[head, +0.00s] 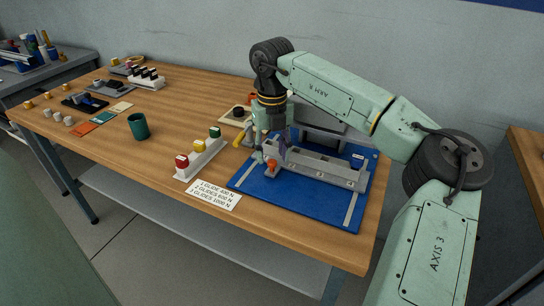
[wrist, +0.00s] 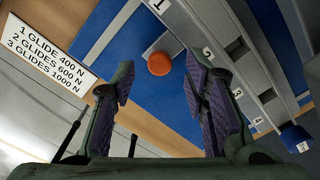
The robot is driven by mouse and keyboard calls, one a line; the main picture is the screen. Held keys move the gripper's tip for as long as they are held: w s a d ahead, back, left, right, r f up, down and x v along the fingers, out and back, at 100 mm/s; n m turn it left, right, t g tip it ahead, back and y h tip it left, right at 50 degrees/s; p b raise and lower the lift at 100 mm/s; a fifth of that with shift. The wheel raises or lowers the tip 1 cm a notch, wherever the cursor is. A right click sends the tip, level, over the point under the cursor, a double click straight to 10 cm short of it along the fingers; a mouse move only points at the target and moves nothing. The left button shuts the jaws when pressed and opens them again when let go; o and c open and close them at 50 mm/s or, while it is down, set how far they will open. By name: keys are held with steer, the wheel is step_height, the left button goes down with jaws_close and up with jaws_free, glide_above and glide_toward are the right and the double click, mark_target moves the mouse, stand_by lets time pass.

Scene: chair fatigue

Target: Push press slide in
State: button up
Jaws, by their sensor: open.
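The press slide is a long grey fixture (head: 325,172) on a blue mat (head: 300,203), with an orange knob (head: 271,163) at its left end. My gripper (head: 269,150) is at that left end, pointing down, just above or behind the knob. In the wrist view my gripper (wrist: 165,88) is open and empty. The orange knob (wrist: 159,64) shows there between the fingers, near the tips; I cannot tell whether they touch it. The grey fixture (wrist: 215,35) carries number labels and runs along the right finger. My arm hides part of the fixture's back.
A white stand (head: 202,159) with red, yellow and green blocks is left of the mat. A force card (head: 213,194) lies in front, also in the wrist view (wrist: 48,50). A green cup (head: 138,126) stands further left. The wood table's (head: 120,165) front edge is clear.

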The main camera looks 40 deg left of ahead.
step_height(320, 180, up, 10)
stand_by(0.3)
steer(key=shift+d, duration=0.1)
